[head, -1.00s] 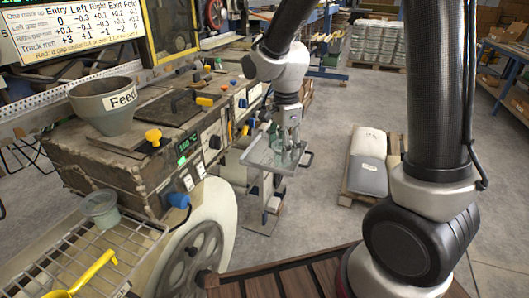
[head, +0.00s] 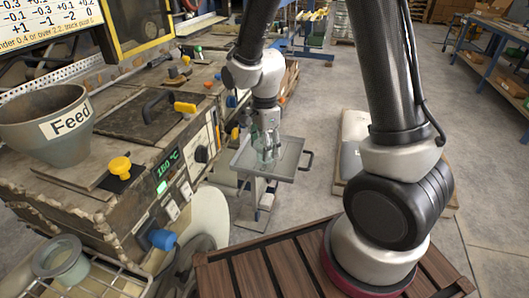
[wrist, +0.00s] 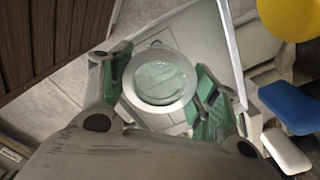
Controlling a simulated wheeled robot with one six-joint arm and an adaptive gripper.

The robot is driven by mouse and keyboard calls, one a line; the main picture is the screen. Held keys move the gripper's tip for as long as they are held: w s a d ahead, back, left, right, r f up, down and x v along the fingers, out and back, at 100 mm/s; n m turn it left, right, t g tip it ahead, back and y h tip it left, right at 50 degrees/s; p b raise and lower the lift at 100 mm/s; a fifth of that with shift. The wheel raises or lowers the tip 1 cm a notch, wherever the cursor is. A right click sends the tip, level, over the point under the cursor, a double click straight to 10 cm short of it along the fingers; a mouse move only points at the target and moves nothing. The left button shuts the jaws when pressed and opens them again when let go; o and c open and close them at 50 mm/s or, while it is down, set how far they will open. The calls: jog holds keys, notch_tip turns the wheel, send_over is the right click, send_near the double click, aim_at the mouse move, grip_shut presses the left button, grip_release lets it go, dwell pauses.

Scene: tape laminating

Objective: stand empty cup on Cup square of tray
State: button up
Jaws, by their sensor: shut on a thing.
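My gripper (head: 265,138) points down above the grey tray (head: 288,172) beside the machine. It is shut on a clear, greenish cup (head: 264,158), which appears upright over the tray. In the wrist view the cup (wrist: 162,80) shows from above with its pale round rim, between the green finger pads; it looks empty. The tray (wrist: 205,40) lies beneath it with thin lines on its surface. I cannot tell whether the cup's base touches the tray, and no Cup label is readable.
The machine with the Feed hopper (head: 48,125) stands left of the tray. Its yellow knob (head: 120,167) and blue knob (head: 160,238) stick out. A grey-green pot (head: 62,262) sits on a wire rack at lower left. Floor right of the tray is open, up to a pallet with sacks (head: 352,150).

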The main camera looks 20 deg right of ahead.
jog(key=shift+f, duration=1.35)
jog(key=o, duration=1)
jog(key=shift+f, duration=0.1)
jog(key=shift+o, duration=0.2)
notch_tip(320, 180, up, 12)
jog(key=s+d+r+n+t, duration=0.2)
jog(key=s+d+r+n, duration=0.5)
jog(key=s+n, duration=0.1)
jog(key=s+d+r+n+t, duration=0.2)
jog(key=s+d+r+n, duration=0.5)
jog(key=s, duration=0.4)
jog(key=shift+d+r+n, duration=0.35)
jog(key=shift+d+n, duration=0.1)
jog(key=shift+n, duration=0.15)
